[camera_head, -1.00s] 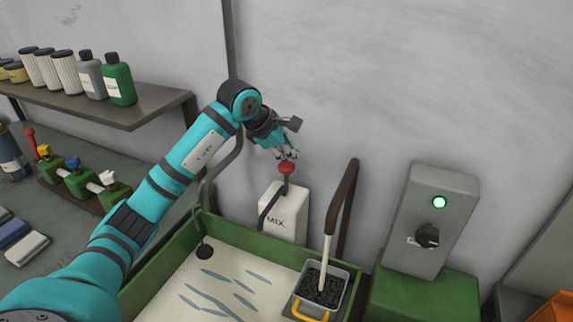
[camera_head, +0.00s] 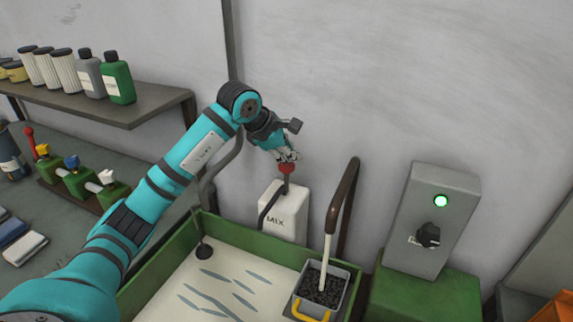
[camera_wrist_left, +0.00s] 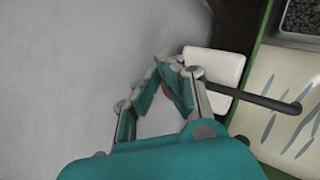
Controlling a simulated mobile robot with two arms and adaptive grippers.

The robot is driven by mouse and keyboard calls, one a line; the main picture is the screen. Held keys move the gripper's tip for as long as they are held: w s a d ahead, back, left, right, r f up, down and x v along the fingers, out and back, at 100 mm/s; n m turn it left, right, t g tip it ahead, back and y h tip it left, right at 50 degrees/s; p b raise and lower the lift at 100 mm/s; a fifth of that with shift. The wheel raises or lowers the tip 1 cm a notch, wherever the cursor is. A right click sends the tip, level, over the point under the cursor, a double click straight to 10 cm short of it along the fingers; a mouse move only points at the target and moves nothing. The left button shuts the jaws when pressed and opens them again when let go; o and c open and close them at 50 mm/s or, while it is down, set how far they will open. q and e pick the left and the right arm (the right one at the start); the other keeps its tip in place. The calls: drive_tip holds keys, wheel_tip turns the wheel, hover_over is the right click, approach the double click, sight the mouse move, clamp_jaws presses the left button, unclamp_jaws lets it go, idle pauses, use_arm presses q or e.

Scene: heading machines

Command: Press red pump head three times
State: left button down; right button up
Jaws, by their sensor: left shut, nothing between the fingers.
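The red pump head (camera_head: 286,169) sits on top of a white bottle marked MIX (camera_head: 285,212), which stands behind the green-edged tray. My left gripper (camera_head: 288,158) is shut and empty, pointing down, with its fingertips right at the top of the red pump head; they appear to touch it. In the left wrist view, the shut fingers (camera_wrist_left: 163,68) hide most of the red pump head (camera_wrist_left: 168,90), and a white bottle top (camera_wrist_left: 214,68) with a dark bent tube shows beyond. My right gripper is not in view.
The green-walled tray (camera_head: 150,290) holds a small grey bin (camera_head: 341,291) of dark pellets with a handled tool. A grey control box (camera_head: 432,215) with a lit green lamp stands at right. A shelf (camera_head: 130,110) with bottles is at left.

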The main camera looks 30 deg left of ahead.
use_arm(q)
drive_tip(key=shift+f+b, duration=0.35)
drive_tip(key=shift+f, duration=0.1)
idle(0.5)
drive_tip(key=shift+s+f+b, duration=0.1)
drive_tip(key=shift+f+b, duration=0.55)
drive_tip(key=shift+f, duration=0.3)
idle(0.4)
drive_tip(key=shift+r, duration=0.1)
drive_tip(key=shift+a+r+p, duration=0.1)
drive_tip(key=shift+r+p, duration=0.95)
drive_tip(key=shift+r, duration=0.6)
drive_tip(key=shift+r, duration=0.15)
drive_tip(key=shift+r+p, duration=1.7)
drive_tip(key=shift+r, duration=0.75)
